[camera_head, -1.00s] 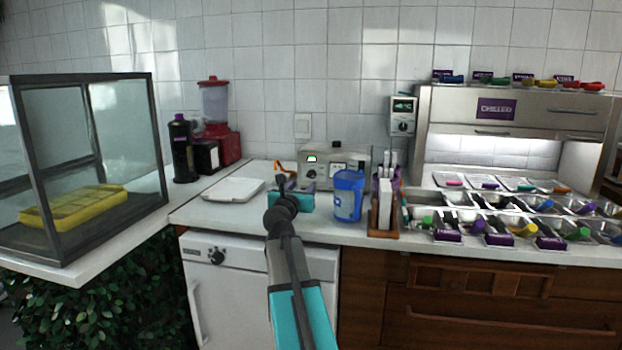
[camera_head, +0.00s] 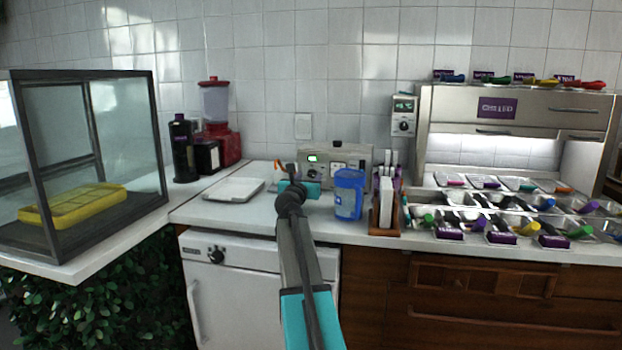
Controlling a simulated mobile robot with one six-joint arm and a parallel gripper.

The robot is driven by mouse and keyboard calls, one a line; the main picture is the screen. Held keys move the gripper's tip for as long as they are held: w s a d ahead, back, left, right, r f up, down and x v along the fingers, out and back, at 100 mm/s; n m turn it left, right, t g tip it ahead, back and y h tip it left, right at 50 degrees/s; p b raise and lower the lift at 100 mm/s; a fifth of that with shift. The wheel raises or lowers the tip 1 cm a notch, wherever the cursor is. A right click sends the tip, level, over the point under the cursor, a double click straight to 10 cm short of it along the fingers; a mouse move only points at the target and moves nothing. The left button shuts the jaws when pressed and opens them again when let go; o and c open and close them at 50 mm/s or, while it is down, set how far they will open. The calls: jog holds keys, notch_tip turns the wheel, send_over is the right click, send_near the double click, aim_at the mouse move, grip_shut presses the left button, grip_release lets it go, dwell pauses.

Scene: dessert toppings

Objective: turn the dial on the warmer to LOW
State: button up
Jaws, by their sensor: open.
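The warmer appears to be the grey metal box (camera_head: 338,150) at the back of the counter, with a small lit green display. Its round dark dial (camera_head: 314,173) is on the front face, below the display. The dial's setting is too small to read. My gripper (camera_head: 285,168) is open and empty, just left of the dial and in front of the box's left side. I cannot tell whether a finger touches the box. My teal wrist and dark arm hide part of the counter in front of it.
A blue cup (camera_head: 348,195) stands close to the right of my gripper, beside a wooden holder (camera_head: 383,218). A white tray (camera_head: 233,190) lies to the left. The white cabinet below has another dial (camera_head: 217,254), and a wall controller (camera_head: 403,122) hangs right of the box.

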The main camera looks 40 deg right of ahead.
aim_at(312, 174)
jog(key=shift+x, duration=1.4)
jog(key=c, duration=1.1)
